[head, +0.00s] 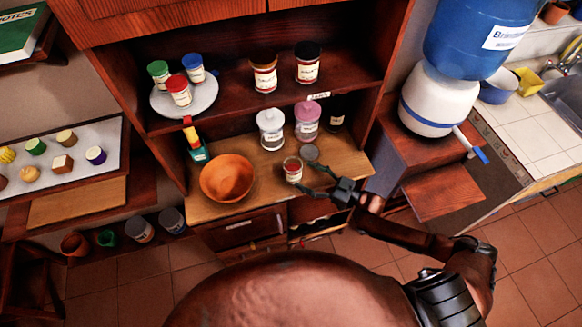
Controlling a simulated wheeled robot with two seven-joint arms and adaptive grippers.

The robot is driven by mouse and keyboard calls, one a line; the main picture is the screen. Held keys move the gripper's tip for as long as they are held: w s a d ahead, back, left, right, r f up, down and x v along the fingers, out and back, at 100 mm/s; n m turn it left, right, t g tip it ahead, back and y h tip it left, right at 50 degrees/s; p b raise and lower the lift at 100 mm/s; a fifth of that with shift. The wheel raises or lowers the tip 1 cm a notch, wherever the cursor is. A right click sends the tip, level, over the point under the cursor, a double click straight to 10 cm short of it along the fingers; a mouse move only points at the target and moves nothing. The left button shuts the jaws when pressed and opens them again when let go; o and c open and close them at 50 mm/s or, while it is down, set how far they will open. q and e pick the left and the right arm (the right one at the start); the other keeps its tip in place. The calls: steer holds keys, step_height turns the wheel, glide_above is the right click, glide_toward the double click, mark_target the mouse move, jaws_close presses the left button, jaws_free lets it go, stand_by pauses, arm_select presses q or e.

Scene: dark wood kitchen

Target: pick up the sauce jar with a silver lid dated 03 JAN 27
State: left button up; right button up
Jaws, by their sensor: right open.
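A small jar (292,172) with a pale label and dark red showing around it stands on the wooden counter, right of the orange bowl. Its lid colour is hard to make out, and its date is too small to read. A round grey top (309,152) shows just behind it to the right; I cannot tell whether it is a silver lid. My right gripper (306,178) is open, its fingers reaching left at the small jar's right side. I cannot tell whether they touch it. My left gripper is not in view.
An orange bowl (228,178) and a small colourful bottle (195,146) are on the counter's left. A white-lidded jar (271,130) and a pink-lidded jar (307,121) stand behind. Dark-lidded jars (307,64) and a plate (184,103) with small jars occupy the shelf above.

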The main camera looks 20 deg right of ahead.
steer(key=shift+w+a, duration=0.4)
steer(key=shift+a, duration=0.05)
steer(key=x, duration=0.4)
steer(key=shift+a+f, duration=0.25)
steer(key=shift+w+a+f, duration=0.1)
steer(key=shift+w, duration=0.05)
steer(key=c, duration=1.6)
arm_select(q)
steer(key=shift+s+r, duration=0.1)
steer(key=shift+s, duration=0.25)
arm_select(e)
steer(key=shift+c, duration=0.3)
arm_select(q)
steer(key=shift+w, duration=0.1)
arm_select(e)
steer(key=shift+r, duration=0.35)
